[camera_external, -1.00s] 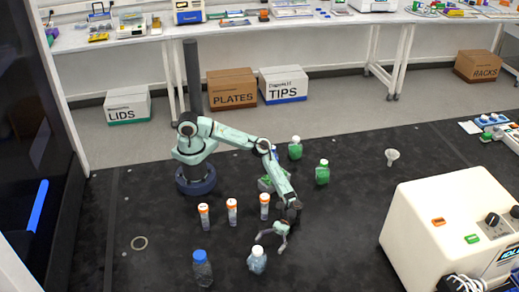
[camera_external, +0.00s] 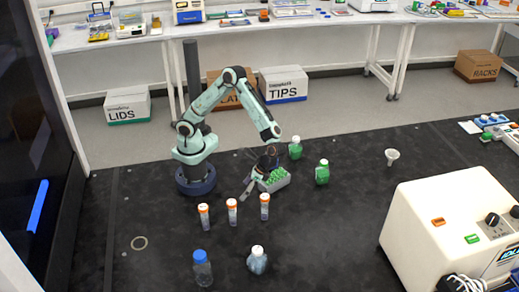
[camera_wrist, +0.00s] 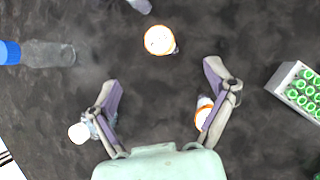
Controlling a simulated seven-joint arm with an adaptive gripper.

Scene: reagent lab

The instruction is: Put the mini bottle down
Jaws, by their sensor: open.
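A small translucent bluish bottle with a white cap (camera_external: 257,262) stands upright on the black bench at the front. It appears in the wrist view (camera_wrist: 79,133), partly hidden behind the left finger. A clear bottle with a blue cap (camera_external: 202,270) stands to its left; the wrist view also shows it (camera_wrist: 48,53). Two green bottles, (camera_external: 295,148) and (camera_external: 322,173), stand further back. My gripper (camera_external: 249,178) is raised behind the orange-capped tubes, apart from the front bottles. In the wrist view its fingers (camera_wrist: 161,75) are spread, with nothing held between them.
Orange-capped tubes stand in a row, including one at the left (camera_external: 204,216) and one at the right (camera_external: 265,206). A grey rack of green-capped tubes (camera_external: 275,183) is close to my gripper. A white machine (camera_external: 440,235) fills the right.

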